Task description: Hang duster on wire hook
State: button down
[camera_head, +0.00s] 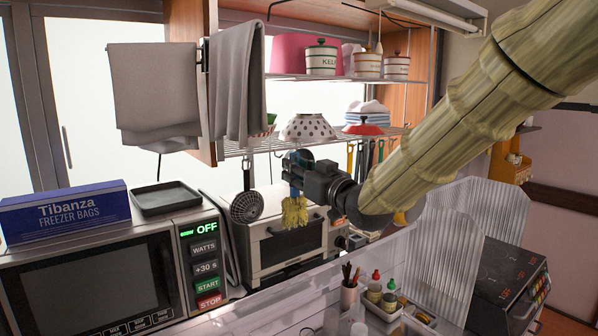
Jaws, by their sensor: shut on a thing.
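My gripper (297,165) is in front of the lower wire shelf, below the polka-dot bowl. It is shut on the duster, a blue-handled tool with a yellow fluffy head (294,211) that hangs down below the jaws. The wire shelf (262,147) has hooks along its underside. A dark slotted skimmer (246,206) hangs from it, left of the duster. Several utensils (362,158) hang farther right, partly behind my arm. I cannot tell whether the duster touches a hook; its top is small and partly hidden by the gripper.
A toaster oven (290,240) stands behind and below the duster. A microwave (90,285) with a freezer bag box (65,212) is at left. Grey towels (155,90) hang at upper left. Bottles (375,288) and a clear ribbed panel (455,240) are at lower right.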

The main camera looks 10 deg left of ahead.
jog(key=w+a+f, duration=0.1)
jog(key=w+a, duration=0.4)
jog(key=shift+a+f, duration=0.15)
jog(key=shift+f, duration=0.2)
dwell(1.1)
jog(key=shift+w, duration=0.1)
dwell(0.4)
jog(key=c, duration=1.2)
grip_release()
